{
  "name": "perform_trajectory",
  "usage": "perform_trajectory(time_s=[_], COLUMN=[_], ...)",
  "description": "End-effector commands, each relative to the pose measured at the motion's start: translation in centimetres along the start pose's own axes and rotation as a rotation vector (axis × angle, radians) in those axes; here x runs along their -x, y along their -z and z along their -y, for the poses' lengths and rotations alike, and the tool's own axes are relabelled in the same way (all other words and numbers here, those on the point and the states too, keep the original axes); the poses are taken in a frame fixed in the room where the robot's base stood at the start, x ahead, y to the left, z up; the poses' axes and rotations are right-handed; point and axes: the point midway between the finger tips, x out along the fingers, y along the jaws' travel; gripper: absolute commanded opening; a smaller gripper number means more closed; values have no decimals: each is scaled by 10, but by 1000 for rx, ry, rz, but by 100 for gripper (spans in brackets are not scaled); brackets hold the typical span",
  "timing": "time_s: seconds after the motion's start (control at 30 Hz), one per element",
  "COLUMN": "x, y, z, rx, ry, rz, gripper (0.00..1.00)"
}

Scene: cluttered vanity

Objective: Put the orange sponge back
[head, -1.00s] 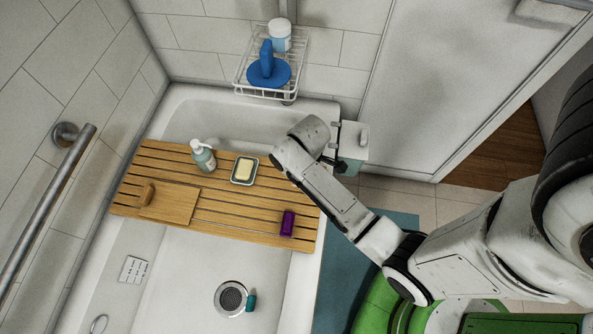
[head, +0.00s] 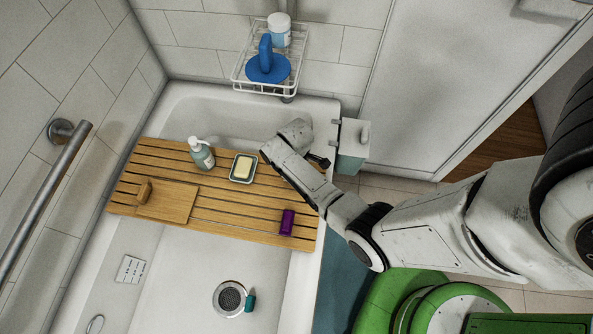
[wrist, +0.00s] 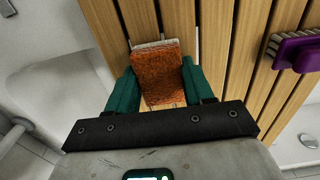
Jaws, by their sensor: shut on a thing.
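The orange sponge (wrist: 160,75) shows in the wrist view, a rough orange-brown block with a pale layer along its far edge. My gripper (wrist: 159,84) is shut on it, with one green finger against each side. The wooden slatted bath board (wrist: 236,45) lies beneath the sponge in that view. I cannot tell whether the sponge touches the slats. In the head view the bath board (head: 240,215) spans the tub, and my arm reaches over its right end. The sponge and fingertips are hidden behind my arm there.
On the board are a purple brush (head: 287,222), a soap dish (head: 243,169), a pump bottle (head: 201,153) and a small wooden piece (head: 167,201). A wire caddy (head: 240,81) holds a blue-handled item (head: 267,65) and white jar (head: 279,30). A grey-green container (head: 352,148) hangs right of the tub.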

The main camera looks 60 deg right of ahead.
Motion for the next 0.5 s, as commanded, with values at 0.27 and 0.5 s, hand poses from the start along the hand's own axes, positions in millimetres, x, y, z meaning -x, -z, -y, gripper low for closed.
perform_trajectory(time_s=[0.27,0.5], x=[-3,-3], y=[0,0], z=[0,0], rx=[0,0], ry=[0,-1], rz=[0,-1], gripper=[23,71])
